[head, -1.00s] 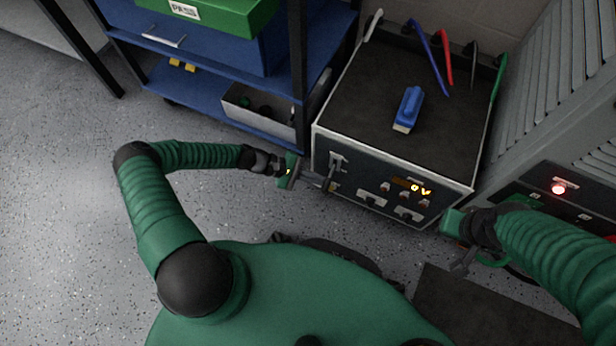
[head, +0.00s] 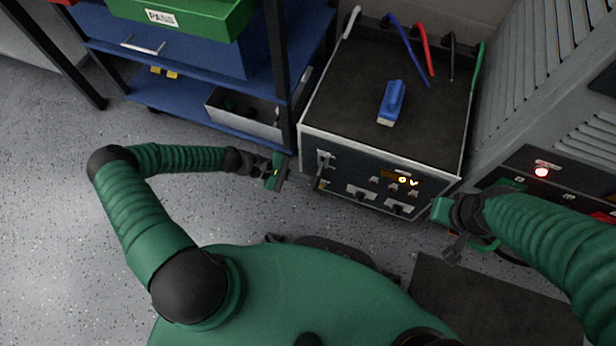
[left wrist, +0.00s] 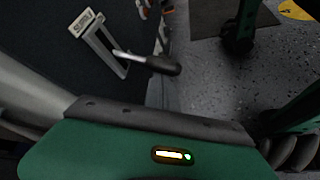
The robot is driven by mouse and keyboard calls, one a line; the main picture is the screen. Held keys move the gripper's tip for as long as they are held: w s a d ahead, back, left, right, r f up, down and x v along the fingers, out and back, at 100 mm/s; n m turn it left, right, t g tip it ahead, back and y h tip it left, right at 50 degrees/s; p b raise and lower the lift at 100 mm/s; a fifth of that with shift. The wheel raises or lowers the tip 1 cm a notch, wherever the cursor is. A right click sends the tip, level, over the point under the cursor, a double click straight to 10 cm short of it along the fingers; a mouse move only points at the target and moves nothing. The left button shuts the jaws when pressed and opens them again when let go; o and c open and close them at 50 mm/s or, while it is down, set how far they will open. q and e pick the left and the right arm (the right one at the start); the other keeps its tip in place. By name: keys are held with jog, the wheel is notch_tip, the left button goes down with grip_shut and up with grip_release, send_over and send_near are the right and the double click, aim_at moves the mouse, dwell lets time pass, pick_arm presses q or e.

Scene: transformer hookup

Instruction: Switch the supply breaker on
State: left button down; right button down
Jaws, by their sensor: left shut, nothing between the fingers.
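The supply breaker is a lever (head: 322,172) at the left end of the power box's dark front panel. In the left wrist view its dark handle (left wrist: 150,62) sticks out from a pale slotted frame under a white label (left wrist: 82,22). I cannot tell from the handle whether it is on or off. The panel's display (head: 407,181) reads 0 V. My left gripper (head: 281,178) is shut and empty just left of the lever, apart from it. My right gripper (head: 448,232) hangs by the box's right front corner, its jaws unclear.
A blue block-like tool (head: 392,102) lies on the box top (head: 345,90). Blue, red, black and green leads stand at its back edge. A blue shelf cart (head: 190,105) is on the left. A grey cabinet with a lit red lamp (head: 541,172) is on the right.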

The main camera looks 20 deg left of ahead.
pick_arm(q)
jog(key=shift+r, duration=0.15)
notch_tip(320, 180, up, 8)
jog(key=s+n+g+p, duration=0.1)
jog(key=n+g+p, duration=0.4)
jog(key=p, duration=0.5)
jog(key=shift+g, duration=0.4)
jog(key=shift+w, duration=0.1)
dwell(0.4)
